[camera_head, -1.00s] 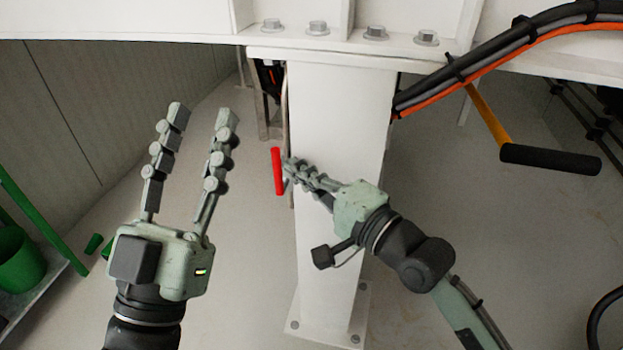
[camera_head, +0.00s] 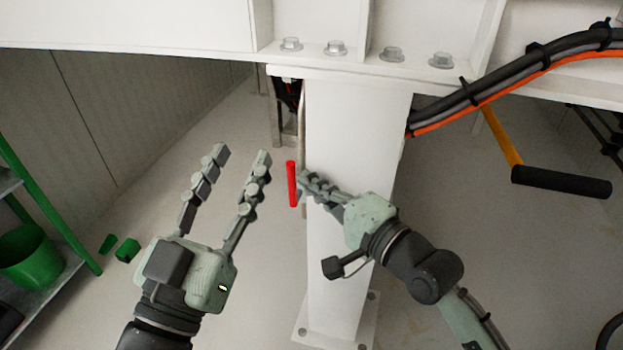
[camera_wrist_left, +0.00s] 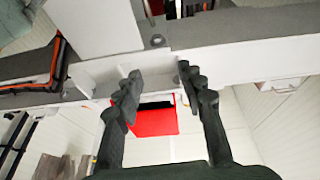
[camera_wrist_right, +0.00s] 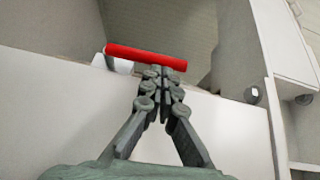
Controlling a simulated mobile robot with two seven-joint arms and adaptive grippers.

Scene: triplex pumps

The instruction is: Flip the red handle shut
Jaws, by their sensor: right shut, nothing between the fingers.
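The red handle (camera_head: 292,184) is a short red bar standing upright at the left edge of the white column (camera_head: 350,240). In the right wrist view the handle (camera_wrist_right: 145,56) lies crosswise just beyond my fingertips. My right gripper (camera_head: 303,178) is shut and empty, its tips right beside the handle. I cannot tell whether they touch it. My right gripper also shows in its wrist view (camera_wrist_right: 160,72), fingers together. My left gripper (camera_head: 241,154) is open and empty, in the air left of the handle. In the left wrist view its fingers (camera_wrist_left: 158,80) are spread.
A white beam with bolts (camera_head: 336,48) runs across the top. Black and orange cables (camera_head: 500,82) and a black-gripped lever (camera_head: 561,182) are at the right. A green bucket (camera_head: 30,260) sits on a shelf at the left. A red box (camera_wrist_left: 155,120) shows in the left wrist view.

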